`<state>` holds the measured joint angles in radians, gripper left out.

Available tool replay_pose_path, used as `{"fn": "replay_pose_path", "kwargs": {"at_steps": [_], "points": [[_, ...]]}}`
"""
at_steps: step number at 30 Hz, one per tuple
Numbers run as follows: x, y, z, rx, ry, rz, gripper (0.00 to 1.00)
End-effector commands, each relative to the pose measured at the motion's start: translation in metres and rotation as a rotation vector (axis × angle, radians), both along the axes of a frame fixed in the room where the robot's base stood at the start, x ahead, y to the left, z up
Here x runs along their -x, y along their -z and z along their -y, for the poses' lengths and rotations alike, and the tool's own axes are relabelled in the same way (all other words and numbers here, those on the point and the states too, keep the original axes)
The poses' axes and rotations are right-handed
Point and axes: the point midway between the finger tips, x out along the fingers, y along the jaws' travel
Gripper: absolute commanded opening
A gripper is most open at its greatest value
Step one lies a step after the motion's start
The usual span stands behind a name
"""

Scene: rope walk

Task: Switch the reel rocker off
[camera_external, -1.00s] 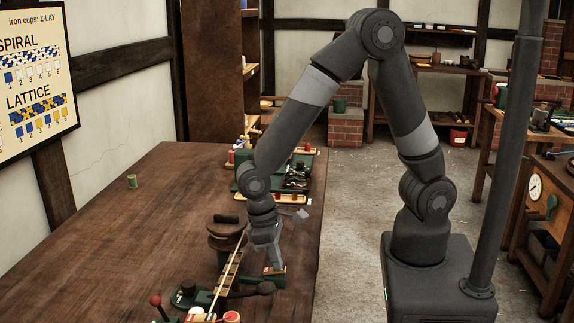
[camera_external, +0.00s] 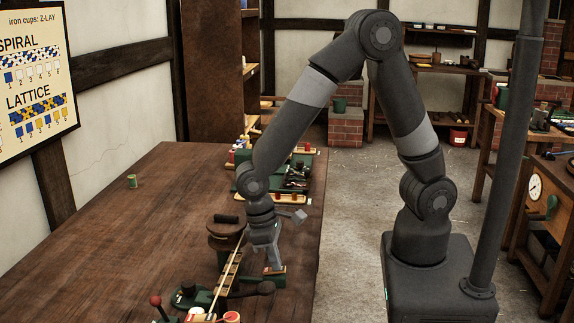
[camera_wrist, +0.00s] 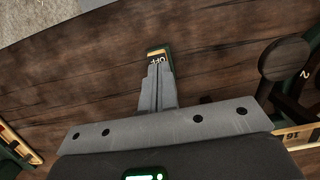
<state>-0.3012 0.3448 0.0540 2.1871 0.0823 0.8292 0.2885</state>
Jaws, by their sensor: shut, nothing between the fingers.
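The reel rocker (camera_external: 272,271) is a small switch with a brass-coloured plate on a green base, near the right edge of the wooden bench. In the wrist view its end marked OFF (camera_wrist: 157,55) shows just beyond my fingertips. My gripper (camera_external: 274,267) points down at the rocker, with its fingers shut and empty. In the wrist view the closed fingers (camera_wrist: 160,72) cover the rest of the rocker. The tips overlap the plate, but I cannot tell whether they touch it or which way the rocker is tilted.
A brown round-topped reel device (camera_external: 227,232) and a slanted numbered strip (camera_external: 228,270) stand left of my gripper. A dark knobbed handle (camera_external: 262,289) is close in front. A green tray of parts (camera_external: 290,178) lies behind. The bench's left side is mostly clear.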

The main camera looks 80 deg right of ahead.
Motion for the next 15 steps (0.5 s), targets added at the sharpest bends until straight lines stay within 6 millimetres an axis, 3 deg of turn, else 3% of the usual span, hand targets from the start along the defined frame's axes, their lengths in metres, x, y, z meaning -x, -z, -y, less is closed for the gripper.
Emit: {"fn": "replay_pose_path", "kwargs": {"at_steps": [15], "points": [[-0.0087,0.0029,0.0027,0.002,0.006,0.005,0.00]]}}
